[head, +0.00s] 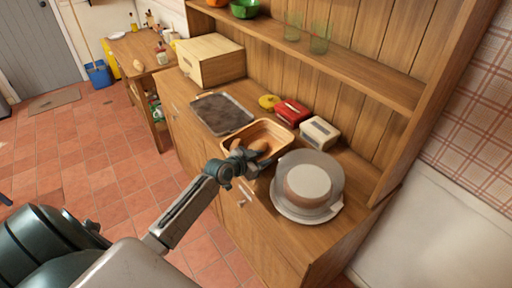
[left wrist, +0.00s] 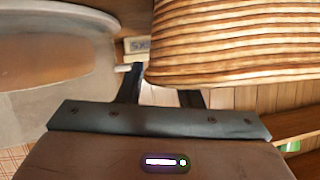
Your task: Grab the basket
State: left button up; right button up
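The basket (head: 281,133) is a light brown, shallow rectangular container on the wooden counter, with brown bread-like pieces inside. My left gripper (head: 256,158) is at its near edge, and its fingers overlap the rim. In the left wrist view, a striped, woven-looking surface that appears to be the basket (left wrist: 235,40) fills the upper right, very close. The two fingers of the left gripper (left wrist: 163,92) stand apart there. The striped surface hides part of the right-hand finger, so I cannot tell whether they touch the basket. My right gripper is in neither view.
A clear round cover over a pale-topped item (head: 308,184) stands close on the right. A dark baking tray (head: 221,113) lies to the left. A shelf (head: 340,62) overhangs the counter's back.

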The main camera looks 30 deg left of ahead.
pick_arm(q)
jog(key=shift+p+x, duration=0.3)
jog(key=shift+x, duration=1.2)
grip_shut()
jog(key=shift+r, duration=0.1)
jog(key=shift+r, duration=0.1)
